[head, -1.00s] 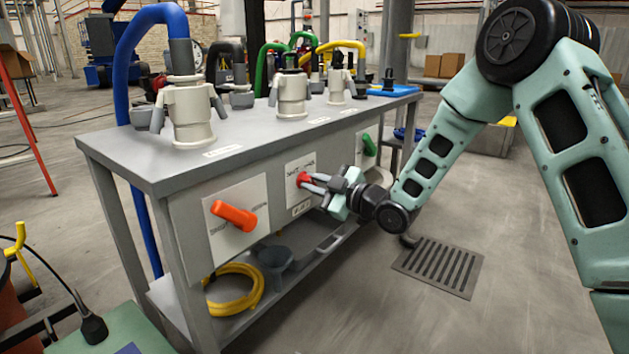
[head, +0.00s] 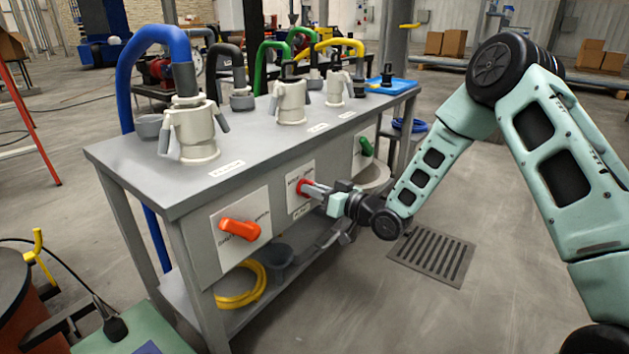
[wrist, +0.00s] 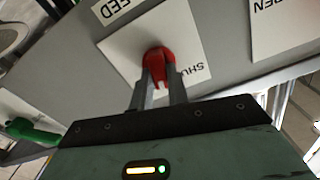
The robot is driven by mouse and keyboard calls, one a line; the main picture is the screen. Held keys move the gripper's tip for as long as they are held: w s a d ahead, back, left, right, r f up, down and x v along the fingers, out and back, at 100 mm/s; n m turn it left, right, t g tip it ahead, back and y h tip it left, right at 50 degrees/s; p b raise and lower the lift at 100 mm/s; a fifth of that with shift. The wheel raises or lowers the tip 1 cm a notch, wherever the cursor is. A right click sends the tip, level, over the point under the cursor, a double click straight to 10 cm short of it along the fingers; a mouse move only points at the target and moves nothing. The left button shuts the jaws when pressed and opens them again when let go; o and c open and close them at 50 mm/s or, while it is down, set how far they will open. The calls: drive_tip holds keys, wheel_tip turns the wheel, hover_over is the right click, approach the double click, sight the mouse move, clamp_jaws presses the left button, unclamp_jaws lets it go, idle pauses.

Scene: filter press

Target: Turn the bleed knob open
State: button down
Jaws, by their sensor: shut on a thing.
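The bleed knob (head: 303,187) is small and red, on a white plate (head: 293,205) in the middle of the bench's front panel. My gripper (head: 312,189) reaches it from the right. In the wrist view the two grey fingers (wrist: 160,80) are shut on the red knob (wrist: 158,55), one on each side. A "SHUT" label (wrist: 195,74) shows upside down beside the knob, partly hidden by a finger. A label ending in "EED" (wrist: 115,8) is near the plate.
An orange handle (head: 239,229) is on the panel left of the knob, and a green handle (head: 366,147) is to the right. Pale valve bodies (head: 192,130) with coloured hoses stand on the bench top (head: 150,168). A floor grate (head: 432,255) lies right of the bench.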

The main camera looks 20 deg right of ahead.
drive_tip(key=shift+d+f+m+p, duration=0.1)
drive_tip(key=shift+m+p, duration=0.9)
drive_tip(key=shift+m, duration=0.5)
drive_tip(key=shift+f+m+p, duration=0.1)
drive_tip(key=shift+m+p, duration=0.85)
drive_tip(key=shift+m, duration=0.55)
drive_tip(key=c, duration=1.4)
unclamp_jaws()
drive_tip(key=shift+o, duration=0.2)
drive_tip(key=p+v, duration=0.3)
drive_tip(key=v, duration=1.4)
drive_tip(key=shift+d, duration=0.15)
